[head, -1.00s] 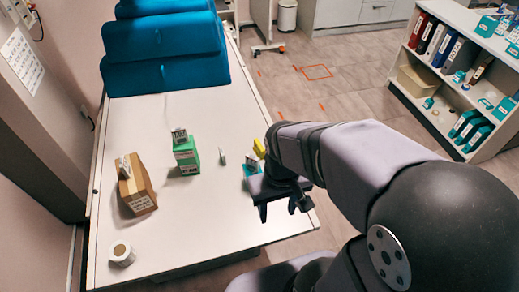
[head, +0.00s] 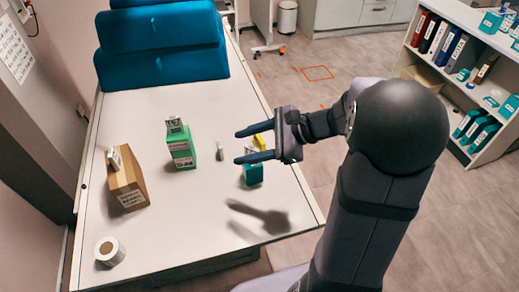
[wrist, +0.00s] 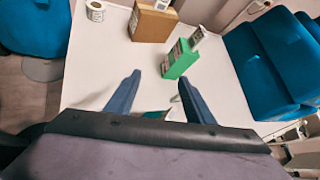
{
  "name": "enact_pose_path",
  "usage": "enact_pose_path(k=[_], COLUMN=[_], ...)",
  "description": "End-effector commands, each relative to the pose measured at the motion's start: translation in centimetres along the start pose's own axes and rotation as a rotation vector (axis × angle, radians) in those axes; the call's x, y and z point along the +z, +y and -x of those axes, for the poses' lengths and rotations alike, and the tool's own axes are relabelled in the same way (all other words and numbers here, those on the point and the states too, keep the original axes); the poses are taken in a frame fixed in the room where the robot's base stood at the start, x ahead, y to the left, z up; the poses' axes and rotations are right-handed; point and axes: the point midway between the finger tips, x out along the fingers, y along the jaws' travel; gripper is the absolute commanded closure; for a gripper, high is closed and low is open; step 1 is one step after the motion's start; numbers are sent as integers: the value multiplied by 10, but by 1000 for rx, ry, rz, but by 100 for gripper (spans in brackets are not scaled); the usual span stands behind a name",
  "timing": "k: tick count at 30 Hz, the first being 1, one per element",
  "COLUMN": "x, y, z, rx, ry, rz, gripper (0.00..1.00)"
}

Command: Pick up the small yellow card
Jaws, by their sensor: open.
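The small yellow card (head: 259,142) shows in the head view as a small yellow patch just behind my gripper, above the teal box (head: 253,174). My gripper partly hides it, so I cannot tell whether it touches the box. My gripper (head: 238,146) is open and empty, held above the right side of the table with its fingers pointing left. Its shadow falls on the table in front. In the wrist view my two fingers (wrist: 158,78) are spread apart, with the green box beyond them. I cannot make out the yellow card there.
On the white table (head: 190,225) stand a green box (head: 181,151), a cardboard box (head: 128,183) with a small item on top, a white roll (head: 109,251) and a small pale item (head: 219,150). Blue cushions (head: 165,55) fill the back. The front middle is clear.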

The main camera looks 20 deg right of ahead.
Motion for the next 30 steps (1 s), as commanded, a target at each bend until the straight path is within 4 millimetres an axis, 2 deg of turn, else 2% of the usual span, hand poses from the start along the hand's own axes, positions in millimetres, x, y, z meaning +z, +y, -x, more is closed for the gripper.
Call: enact_pose_path(k=[1, 3, 5, 9, 10, 15, 21, 25, 30], x=[-18, -32, -45, -84, -90, -137, -186, -205, -215], y=[-21, -53, -77, -126, -128, -105, -87, -80, -76], z=[3, 16, 29, 71, 71, 33, 0, -13, -20], rx=[-91, -213, -311, -533, -547, -530, -530, -531, -531], ry=[-43, -111, -169, -307, -322, -313, -311, -311, -311], rz=[-103, -232, -328, -523, -542, -534, -526, -521, -517], gripper=[52, 52, 52, 52, 52, 52, 52, 52, 52])
